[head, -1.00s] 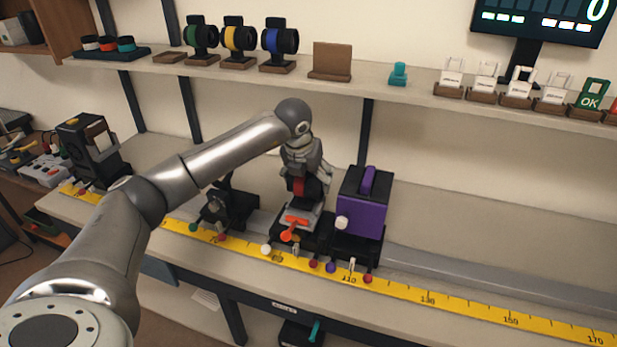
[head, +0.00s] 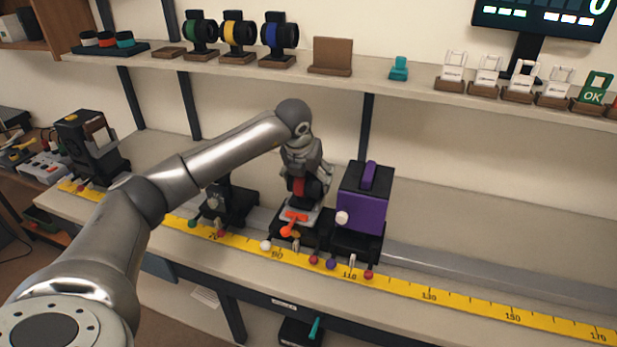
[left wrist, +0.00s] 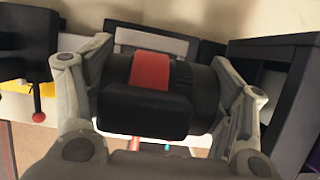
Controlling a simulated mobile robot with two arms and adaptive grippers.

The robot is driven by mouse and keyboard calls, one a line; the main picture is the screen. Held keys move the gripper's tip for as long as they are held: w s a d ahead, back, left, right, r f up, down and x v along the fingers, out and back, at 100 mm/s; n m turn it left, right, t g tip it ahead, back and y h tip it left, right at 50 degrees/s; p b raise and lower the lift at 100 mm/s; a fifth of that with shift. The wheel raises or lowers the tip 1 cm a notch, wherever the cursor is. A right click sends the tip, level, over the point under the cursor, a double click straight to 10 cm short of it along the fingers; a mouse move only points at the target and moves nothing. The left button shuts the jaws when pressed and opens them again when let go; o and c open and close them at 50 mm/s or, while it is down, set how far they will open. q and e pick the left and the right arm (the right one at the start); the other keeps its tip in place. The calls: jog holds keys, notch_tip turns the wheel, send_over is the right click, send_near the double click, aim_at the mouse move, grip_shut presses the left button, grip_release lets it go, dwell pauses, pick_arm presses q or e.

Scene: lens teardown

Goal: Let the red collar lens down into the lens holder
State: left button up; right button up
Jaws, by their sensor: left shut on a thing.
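The red collar lens (left wrist: 151,72) is a black barrel with a red band, seen close up in the left wrist view. My left gripper (left wrist: 155,95) is shut on it, with one finger at each end of the barrel. In the head view my left gripper (head: 304,180) points down over the lens holder (head: 297,216), which has a grey top and an orange-red lever. The lens shows there as a red patch (head: 298,187) just above the holder. I cannot tell whether lens and holder touch. My right gripper is out of view.
A purple and black box (head: 362,208) stands close to the right of the holder. A black mount (head: 228,204) stands to the left. A yellow ruler (head: 440,297) runs along the front of the bench. The rail further right is clear.

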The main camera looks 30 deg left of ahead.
pick_arm(q)
jog(key=shift+f, duration=0.25)
jog(key=o, duration=1.4)
jog(key=shift+c, duration=0.2)
jog(key=shift+f, duration=0.1)
jog(key=v, duration=1.2)
